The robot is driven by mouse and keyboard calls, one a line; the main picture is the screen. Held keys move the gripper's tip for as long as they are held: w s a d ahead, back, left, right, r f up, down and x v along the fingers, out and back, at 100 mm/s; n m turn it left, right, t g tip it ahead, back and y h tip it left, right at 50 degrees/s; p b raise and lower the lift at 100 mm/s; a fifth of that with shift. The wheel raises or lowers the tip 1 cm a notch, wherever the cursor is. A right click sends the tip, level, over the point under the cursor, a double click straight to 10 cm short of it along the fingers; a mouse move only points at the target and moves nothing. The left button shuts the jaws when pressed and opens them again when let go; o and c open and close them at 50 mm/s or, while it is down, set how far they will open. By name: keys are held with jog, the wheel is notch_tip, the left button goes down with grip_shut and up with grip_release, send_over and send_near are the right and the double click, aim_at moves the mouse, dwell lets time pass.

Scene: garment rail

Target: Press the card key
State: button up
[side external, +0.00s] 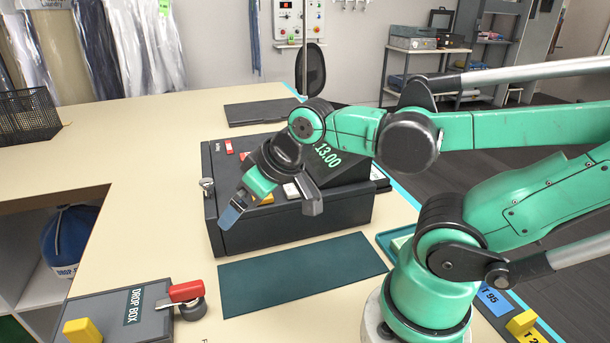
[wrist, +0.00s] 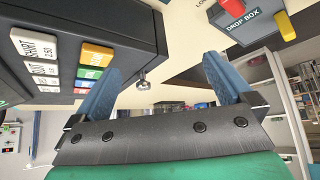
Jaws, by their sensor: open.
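In the side view my gripper (side external: 235,212) is tilted down at the register's front, left of an orange key (side external: 267,199). My arm and gripper hide part of the keypad.
A drop box (side external: 120,318) with a red lever (side external: 186,291) and yellow block (side external: 82,330) is at front left. A dark green mat (side external: 300,272) lies before the register. A wire basket (side external: 27,116) is at far left. The counter left of the register is clear.

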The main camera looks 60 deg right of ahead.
grip_shut()
dwell(1.6)
